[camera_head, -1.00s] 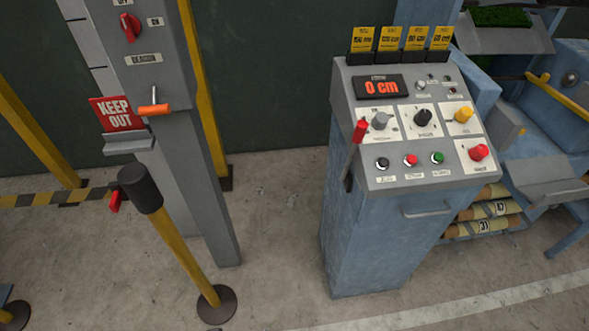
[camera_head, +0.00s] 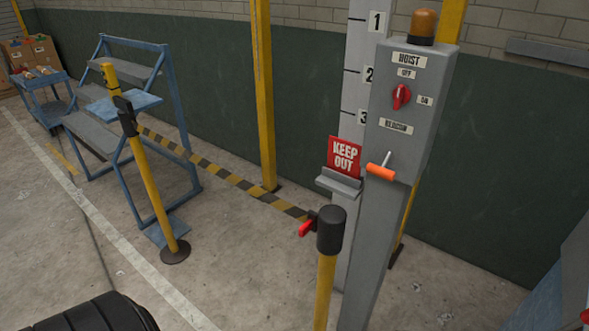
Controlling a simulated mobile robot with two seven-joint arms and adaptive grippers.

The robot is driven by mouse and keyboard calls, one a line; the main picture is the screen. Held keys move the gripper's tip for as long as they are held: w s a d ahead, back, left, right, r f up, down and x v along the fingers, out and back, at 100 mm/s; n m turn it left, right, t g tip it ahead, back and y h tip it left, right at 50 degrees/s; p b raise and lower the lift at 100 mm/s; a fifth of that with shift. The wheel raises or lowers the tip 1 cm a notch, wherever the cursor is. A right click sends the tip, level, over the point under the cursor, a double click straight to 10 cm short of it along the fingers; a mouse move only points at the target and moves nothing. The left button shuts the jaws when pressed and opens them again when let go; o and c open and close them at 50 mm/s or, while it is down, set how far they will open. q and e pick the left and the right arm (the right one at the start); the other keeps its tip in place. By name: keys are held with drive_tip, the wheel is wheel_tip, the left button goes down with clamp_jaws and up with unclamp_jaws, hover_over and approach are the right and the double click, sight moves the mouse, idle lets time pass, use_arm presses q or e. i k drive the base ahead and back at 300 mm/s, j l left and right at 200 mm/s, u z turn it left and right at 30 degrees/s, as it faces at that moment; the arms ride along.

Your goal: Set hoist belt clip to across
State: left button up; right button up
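The yellow-and-black striped belt (camera_head: 225,174) stretches from the left yellow post (camera_head: 152,180) down to the right post's black head (camera_head: 330,230) in front of the hoist. At its right end a small dark clip (camera_head: 313,215) with a red tab (camera_head: 305,229) sits against the side of that head. Whether it is latched is too small to tell. The belt looks fairly taut and clear of the floor. Neither of my grippers is in view.
Blue steps (camera_head: 130,100) stand behind the belt. A dark ribbed rounded thing (camera_head: 90,315) is at the lower left. Open floor lies left of the belt.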

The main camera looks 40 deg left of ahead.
sight(311, 223)
drive_tip(key=i+j+u, duration=0.1)
drive_tip(key=u, duration=1)
drive_tip(key=j+u, duration=0.15)
drive_tip(key=j, duration=0.45)
drive_tip(key=i, duration=0.05)
